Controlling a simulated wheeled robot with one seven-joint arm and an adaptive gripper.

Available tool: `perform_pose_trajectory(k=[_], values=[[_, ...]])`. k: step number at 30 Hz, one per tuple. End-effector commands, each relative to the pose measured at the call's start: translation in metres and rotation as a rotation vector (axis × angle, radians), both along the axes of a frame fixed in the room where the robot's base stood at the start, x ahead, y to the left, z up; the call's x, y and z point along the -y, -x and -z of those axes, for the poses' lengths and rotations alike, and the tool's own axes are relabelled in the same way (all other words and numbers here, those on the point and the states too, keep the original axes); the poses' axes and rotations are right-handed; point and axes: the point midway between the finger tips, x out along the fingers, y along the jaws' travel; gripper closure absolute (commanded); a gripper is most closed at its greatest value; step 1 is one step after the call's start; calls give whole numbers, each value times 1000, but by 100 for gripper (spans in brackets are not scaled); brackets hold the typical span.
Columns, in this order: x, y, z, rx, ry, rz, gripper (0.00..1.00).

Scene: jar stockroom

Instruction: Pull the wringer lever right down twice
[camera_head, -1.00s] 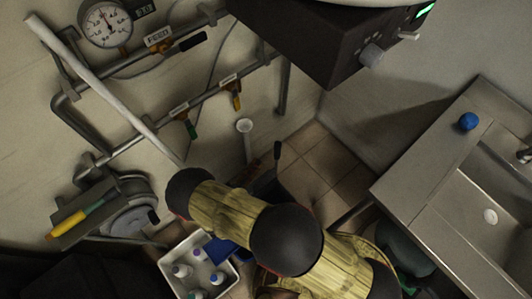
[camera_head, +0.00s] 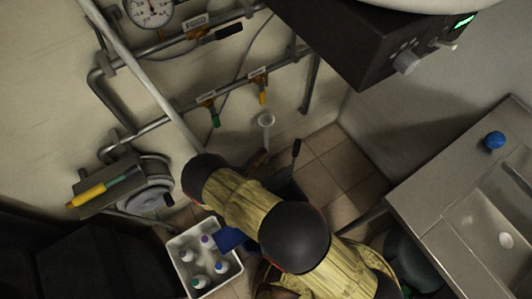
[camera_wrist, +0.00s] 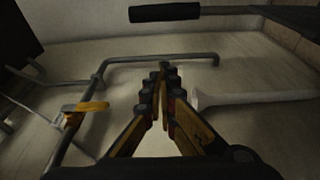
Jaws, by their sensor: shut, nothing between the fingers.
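The wringer lever's black grip (camera_head: 296,148) stands up beside my arm in the head view, on a thin rod above a dark, mostly hidden bucket (camera_head: 287,186). In the wrist view a black grip (camera_wrist: 165,13) on a grey bar, apparently the lever, crosses the top of the picture. My gripper (camera_wrist: 163,72) is shut and empty, its fingertips below that grip in the picture and apart from it. In the head view my own arm hides the gripper and much of the wringer.
Wall pipes (camera_head: 165,118) with valve handles run at the left. A white crate of bottles (camera_head: 186,246) stands left of my arm. A steel sink bench (camera_head: 435,205) with a blue ball-like object (camera_head: 494,140) is at right. A dark control box (camera_head: 370,50) overhangs above. Tiled floor (camera_head: 335,170) is clear.

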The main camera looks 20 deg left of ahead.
Motion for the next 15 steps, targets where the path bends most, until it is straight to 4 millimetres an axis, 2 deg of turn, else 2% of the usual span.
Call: perform_pose_trajectory(k=[12, 15], values=[[40, -72, 2, -1, 0, 4, 100], [54, -66, 1, -2, 1, 1, 100]])
